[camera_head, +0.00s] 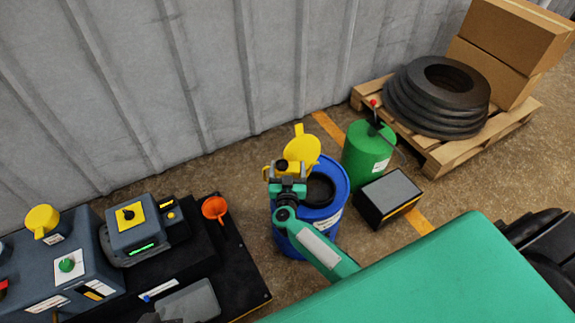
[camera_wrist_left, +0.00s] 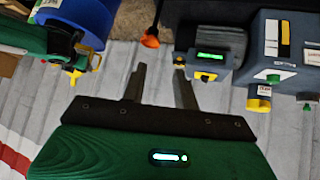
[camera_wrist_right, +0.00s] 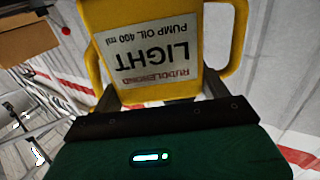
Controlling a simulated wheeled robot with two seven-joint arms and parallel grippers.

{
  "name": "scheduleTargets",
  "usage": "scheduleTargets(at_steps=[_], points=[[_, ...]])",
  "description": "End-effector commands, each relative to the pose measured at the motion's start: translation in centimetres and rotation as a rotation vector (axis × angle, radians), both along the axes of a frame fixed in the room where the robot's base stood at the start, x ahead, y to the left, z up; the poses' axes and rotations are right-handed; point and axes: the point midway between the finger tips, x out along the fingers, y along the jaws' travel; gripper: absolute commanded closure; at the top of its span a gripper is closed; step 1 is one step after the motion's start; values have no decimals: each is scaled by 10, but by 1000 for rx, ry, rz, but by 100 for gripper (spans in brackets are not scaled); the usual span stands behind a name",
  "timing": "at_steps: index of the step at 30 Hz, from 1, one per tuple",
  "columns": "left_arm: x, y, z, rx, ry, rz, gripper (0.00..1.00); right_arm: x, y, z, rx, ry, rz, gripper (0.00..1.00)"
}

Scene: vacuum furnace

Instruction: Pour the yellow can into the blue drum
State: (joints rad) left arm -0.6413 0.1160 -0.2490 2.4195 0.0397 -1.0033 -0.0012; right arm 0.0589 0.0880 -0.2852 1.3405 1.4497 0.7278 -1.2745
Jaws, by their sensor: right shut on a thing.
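The yellow can (camera_head: 303,149) is held above the back left rim of the blue drum (camera_head: 339,195), by the drum's dark round opening. It looks tilted; how far I cannot tell. My right gripper (camera_head: 287,172) is shut on it. In the right wrist view the can (camera_wrist_right: 165,25) fills the middle, its "LIGHT pump oil" label upside down in the picture and a handle loop on each side. No flow of oil shows. My left gripper (camera_wrist_left: 157,80) is open and empty, away from the drum. The drum (camera_wrist_left: 78,18) also shows at the left wrist view's top left.
A green canister (camera_head: 368,150) and a dark box (camera_head: 389,197) stand right of the drum. Behind them a pallet (camera_head: 450,155) bears black rings (camera_head: 437,98) and cartons (camera_head: 513,35). Pump equipment (camera_head: 135,225) and an orange funnel (camera_head: 214,207) are at left. The ribbed wall (camera_head: 210,70) is behind.

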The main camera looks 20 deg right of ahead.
Motion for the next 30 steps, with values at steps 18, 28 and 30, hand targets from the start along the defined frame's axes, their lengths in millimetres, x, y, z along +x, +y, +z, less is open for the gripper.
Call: scheduleTargets(at_steps=[18,28,30], points=[[-36,54,8,157,348,70,70,0,0,30,1,0,0,52],[-34,57,-25,178,424,76,70,0,0,45,1,0,-1,52],[-34,58,-29,181,431,77,70,0,0,46,1,0,-1,52]])
